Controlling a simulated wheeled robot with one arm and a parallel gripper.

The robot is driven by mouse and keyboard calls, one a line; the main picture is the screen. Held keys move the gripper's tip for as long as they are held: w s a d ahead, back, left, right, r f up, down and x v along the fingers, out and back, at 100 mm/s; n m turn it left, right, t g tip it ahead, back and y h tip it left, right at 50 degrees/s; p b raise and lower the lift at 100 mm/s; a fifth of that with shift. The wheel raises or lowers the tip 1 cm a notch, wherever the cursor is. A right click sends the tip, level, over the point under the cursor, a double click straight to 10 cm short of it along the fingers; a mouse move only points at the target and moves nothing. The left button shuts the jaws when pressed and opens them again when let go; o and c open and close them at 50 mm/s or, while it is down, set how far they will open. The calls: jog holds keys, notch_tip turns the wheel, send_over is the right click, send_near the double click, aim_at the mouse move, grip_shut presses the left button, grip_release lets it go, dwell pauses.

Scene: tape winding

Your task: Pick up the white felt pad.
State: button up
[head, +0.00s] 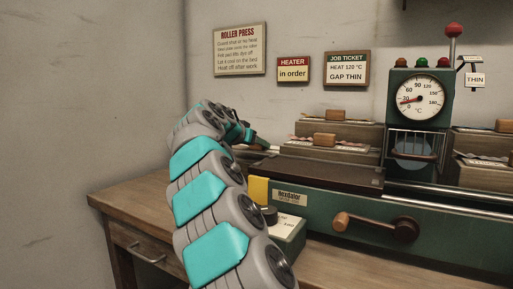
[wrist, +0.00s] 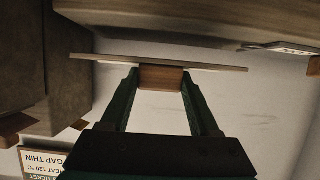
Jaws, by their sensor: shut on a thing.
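My gripper (wrist: 160,92) is shut on a small brown wooden block (wrist: 165,77), with one dark green finger on each side. A thin, flat, grey-brown plate (wrist: 215,67) lies across the fingertips, against the block, seen nearly edge-on. I cannot tell whether this plate is the white felt pad or carries it. In the head view my gripper (head: 257,144) is beyond my bent arm, at the left end of the press, and what it holds is hard to make out. No clearly white felt pad shows in either view.
Signs hang on the wall. The desk's left end (head: 125,195) is clear.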

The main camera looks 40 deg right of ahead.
notch_tip(320, 180, up, 10)
jog(key=p, duration=0.6)
jog(key=shift+f, duration=0.2)
notch_tip(320, 180, up, 5)
jog(key=shift+p, duration=0.3)
